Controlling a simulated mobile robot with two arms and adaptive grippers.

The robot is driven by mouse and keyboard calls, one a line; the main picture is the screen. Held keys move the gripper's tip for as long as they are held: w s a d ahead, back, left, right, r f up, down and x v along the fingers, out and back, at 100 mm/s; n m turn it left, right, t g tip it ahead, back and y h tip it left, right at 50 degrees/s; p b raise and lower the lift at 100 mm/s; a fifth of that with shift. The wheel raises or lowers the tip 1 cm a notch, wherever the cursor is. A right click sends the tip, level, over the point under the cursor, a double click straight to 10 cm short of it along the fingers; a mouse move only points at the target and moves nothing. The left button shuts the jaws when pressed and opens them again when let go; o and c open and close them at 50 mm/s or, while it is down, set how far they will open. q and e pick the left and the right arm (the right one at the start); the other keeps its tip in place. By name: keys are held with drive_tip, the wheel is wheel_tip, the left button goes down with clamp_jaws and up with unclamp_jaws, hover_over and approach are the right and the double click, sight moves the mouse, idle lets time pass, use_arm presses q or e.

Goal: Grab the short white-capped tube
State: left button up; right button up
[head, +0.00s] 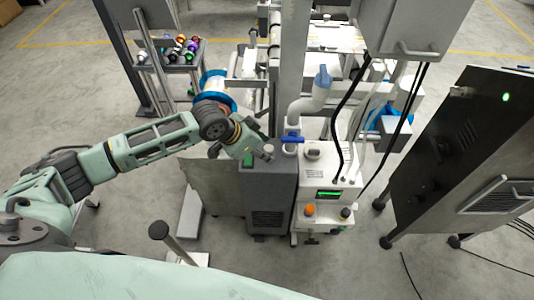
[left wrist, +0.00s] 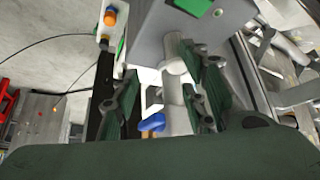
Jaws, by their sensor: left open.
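Several short tubes with coloured caps lie on a dark tray cart (head: 172,67) at the upper left of the head view. One with a pale, whitish end (head: 142,57) lies at the cart's left edge; it is too small to tell whether it is the short white-capped tube. My left gripper (head: 264,152) is open, well to the right of and nearer than the cart, over the grey machine cabinet. In the left wrist view its fingers (left wrist: 166,78) are apart, with a grey cylindrical fitting showing between them; I cannot tell whether they touch it. My right gripper is not in view.
The grey cabinet (head: 270,190) and a white control box (head: 328,190) with an orange knob stand beside my left gripper. A blue-handled valve (head: 292,139) and pale pipe are close by. A dark cabinet (head: 455,150) stands at right. Open floor lies left of the cart.

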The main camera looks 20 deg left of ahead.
sight(265, 151)
use_arm(q)
drive_tip(key=w+f, duration=0.2)
drive_tip(key=f, duration=0.1)
drive_tip(key=w+f, duration=0.1)
drive_tip(key=f, duration=0.1)
drive_tip(key=shift+w+d+f, duration=0.25)
drive_tip(key=shift+w+d, duration=0.05)
drive_tip(key=shift+w, duration=0.05)
clamp_jaws()
idle(0.4)
